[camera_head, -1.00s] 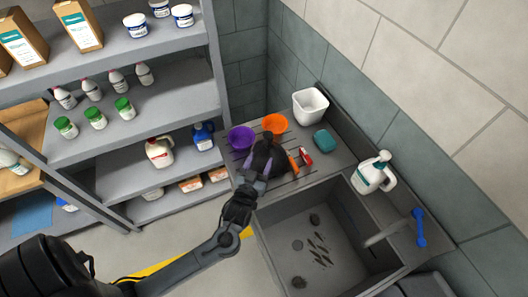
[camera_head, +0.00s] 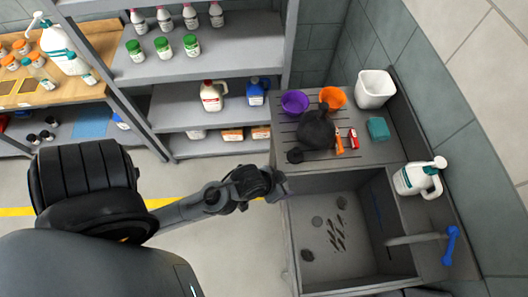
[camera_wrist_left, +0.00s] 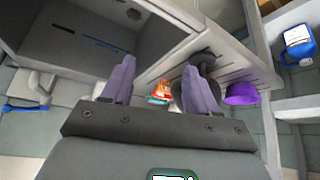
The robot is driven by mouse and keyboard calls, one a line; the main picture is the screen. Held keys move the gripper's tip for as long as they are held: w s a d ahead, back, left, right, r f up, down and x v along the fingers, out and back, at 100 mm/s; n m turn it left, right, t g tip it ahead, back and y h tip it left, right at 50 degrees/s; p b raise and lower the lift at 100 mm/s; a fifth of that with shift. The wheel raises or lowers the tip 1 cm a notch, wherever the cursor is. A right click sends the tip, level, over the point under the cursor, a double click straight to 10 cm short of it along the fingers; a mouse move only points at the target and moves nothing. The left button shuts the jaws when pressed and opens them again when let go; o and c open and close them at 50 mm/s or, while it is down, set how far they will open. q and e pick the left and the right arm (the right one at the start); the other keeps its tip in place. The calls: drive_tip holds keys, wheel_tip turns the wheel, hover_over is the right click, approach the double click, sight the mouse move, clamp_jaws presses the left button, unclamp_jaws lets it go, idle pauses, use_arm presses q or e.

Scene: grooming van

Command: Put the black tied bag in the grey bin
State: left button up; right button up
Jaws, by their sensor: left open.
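The black tied bag (camera_head: 316,130) sits on the ribbed drainboard beside the sink, with a small dark round piece (camera_head: 295,156) at its near left; I cannot tell if that is part of the bag. My left gripper (camera_head: 280,187) is near the sink's left edge, apart from the bag and nearer to me. In the left wrist view the gripper (camera_wrist_left: 160,88) is open and empty, and its right finger partly hides the bag (camera_wrist_left: 181,95). I cannot clearly pick out a grey bin. My right gripper is not in view.
A purple bowl (camera_head: 294,103), an orange bowl (camera_head: 333,97), a white tub (camera_head: 375,88), a teal block (camera_head: 378,128) and orange and red items crowd around the bag. The sink (camera_head: 330,240) holds dark bits. Shelves (camera_head: 215,60) stand to the left.

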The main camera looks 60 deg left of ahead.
use_arm(q)
drive_tip(key=o, duration=0.4)
drive_tip(key=s+g, duration=0.1)
drive_tip(key=s, duration=0.2)
drive_tip(key=s+r+m+g, duration=0.1)
drive_tip(key=s, duration=0.1)
drive_tip(key=shift+s+g, duration=0.3)
drive_tip(key=shift+s, duration=0.05)
drive_tip(key=o, duration=0.4)
drive_tip(key=shift+s+r, duration=0.1)
drive_tip(key=shift+s, duration=0.2)
